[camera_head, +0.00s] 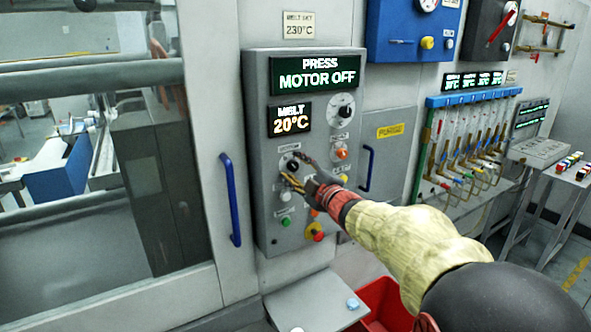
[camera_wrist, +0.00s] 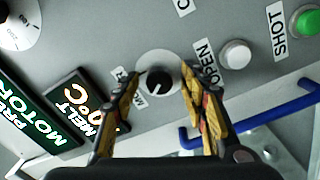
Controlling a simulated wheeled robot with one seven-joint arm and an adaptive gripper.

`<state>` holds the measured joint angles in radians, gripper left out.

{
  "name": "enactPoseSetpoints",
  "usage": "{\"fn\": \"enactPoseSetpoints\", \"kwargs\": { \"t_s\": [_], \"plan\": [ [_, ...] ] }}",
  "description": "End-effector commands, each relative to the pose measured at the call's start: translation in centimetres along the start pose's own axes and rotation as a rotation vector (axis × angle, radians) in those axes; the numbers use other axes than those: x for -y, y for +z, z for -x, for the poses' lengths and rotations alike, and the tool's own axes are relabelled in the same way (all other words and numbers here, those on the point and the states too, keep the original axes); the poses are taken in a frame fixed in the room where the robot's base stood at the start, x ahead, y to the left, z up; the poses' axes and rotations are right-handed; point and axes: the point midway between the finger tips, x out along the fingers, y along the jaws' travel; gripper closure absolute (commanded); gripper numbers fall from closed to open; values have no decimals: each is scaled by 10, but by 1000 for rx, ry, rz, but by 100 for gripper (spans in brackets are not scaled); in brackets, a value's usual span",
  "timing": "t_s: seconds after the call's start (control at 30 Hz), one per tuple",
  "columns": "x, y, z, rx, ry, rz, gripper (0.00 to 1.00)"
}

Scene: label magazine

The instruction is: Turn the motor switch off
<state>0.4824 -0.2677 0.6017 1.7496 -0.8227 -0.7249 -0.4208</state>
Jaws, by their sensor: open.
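The motor switch (camera_head: 293,164) is a black rotary knob on a pale round plate, on the grey control panel (camera_head: 257,190). In the wrist view the switch (camera_wrist: 158,82) shows with a white pointer mark, and its label is partly covered by a finger. My gripper (camera_head: 298,172) is at the panel by the switch. In the wrist view my gripper (camera_wrist: 160,90) is open and empty, with one yellow-and-black finger on each side of the knob. I cannot tell whether either finger touches it. The display (camera_head: 318,73) reads "PRESS MOTOR OFF".
A melt display (camera_head: 291,121) reads 20°C. Another dial (camera_head: 342,111) and several buttons share the panel, including a red-and-yellow stop button (camera_head: 315,232). A blue handle (camera_head: 230,200) stands to its left. A red bin (camera_head: 385,303) is below my arm.

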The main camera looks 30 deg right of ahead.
Motion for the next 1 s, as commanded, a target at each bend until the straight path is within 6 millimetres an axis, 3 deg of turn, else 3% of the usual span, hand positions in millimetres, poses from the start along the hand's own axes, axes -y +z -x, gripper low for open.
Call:
{"fn": "enactPoseSetpoints", "kwargs": {
  "t_s": [0.17, 0.5, 0.7, 1.0],
  "plan": [
    [-1, 0, 11, 1, 2, 0, 57],
    [-1, 1, 78, 3, 2, 1, 57],
    [0, 1, 108, 3, 1, 1, 57],
    [0, 0, 120, 0, 0, 0, 57]
  ]
}}
